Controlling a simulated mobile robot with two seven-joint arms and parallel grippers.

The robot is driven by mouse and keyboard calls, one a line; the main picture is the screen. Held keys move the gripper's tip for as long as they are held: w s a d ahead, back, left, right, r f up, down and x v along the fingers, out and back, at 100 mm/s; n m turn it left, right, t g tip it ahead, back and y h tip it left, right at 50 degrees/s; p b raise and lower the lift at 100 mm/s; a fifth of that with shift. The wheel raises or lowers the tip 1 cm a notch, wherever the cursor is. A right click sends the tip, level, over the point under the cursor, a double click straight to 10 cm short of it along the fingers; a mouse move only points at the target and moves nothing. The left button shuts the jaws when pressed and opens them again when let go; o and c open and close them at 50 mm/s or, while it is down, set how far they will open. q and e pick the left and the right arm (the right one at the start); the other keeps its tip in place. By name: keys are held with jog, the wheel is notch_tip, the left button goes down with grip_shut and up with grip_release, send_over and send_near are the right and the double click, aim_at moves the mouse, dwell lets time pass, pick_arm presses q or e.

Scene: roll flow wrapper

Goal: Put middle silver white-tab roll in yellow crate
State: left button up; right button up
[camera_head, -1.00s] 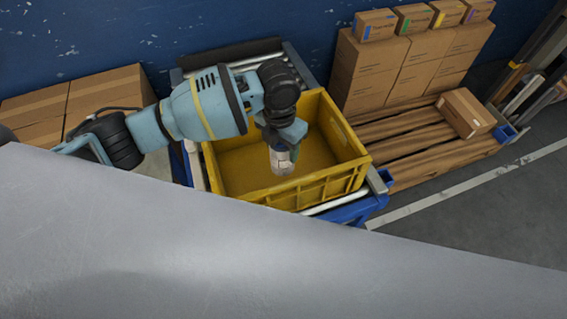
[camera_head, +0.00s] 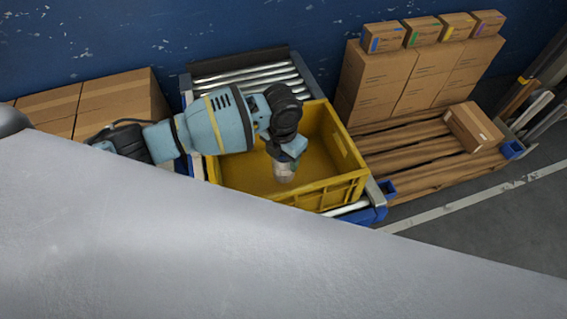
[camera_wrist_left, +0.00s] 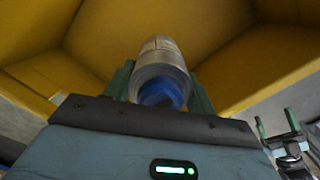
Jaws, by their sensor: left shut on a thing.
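The silver roll (camera_head: 284,173) is in my left gripper (camera_head: 287,158), inside the outline of the yellow crate (camera_head: 345,187) in the head view. In the left wrist view the roll (camera_wrist_left: 158,62) sits between the two green fingers of my left gripper (camera_wrist_left: 160,92), with a blue core at its near end. The yellow walls of the crate (camera_wrist_left: 225,45) surround it there. I cannot tell whether the roll touches the crate floor. A gripper that appears to be my right one (camera_wrist_left: 278,128) shows at the lower right of that view, its fingers apart and empty.
The crate stands on a roller conveyor (camera_head: 250,77) with a blue frame. A wooden pallet (camera_head: 415,160) with stacked cardboard boxes (camera_head: 420,82) is to the right. More boxes (camera_head: 120,100) stand at the left. A large grey surface (camera_head: 200,250) fills the lower foreground.

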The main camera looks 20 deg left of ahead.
pick_arm(q)
jog(key=shift+f, duration=1.8)
jog(key=shift+f, duration=0.1)
jog(key=shift+f, duration=0.35)
jog(key=shift+f+b, duration=0.2)
jog(key=shift+b, duration=0.15)
jog(key=o, duration=1.2)
jog(key=shift+r, duration=0.15)
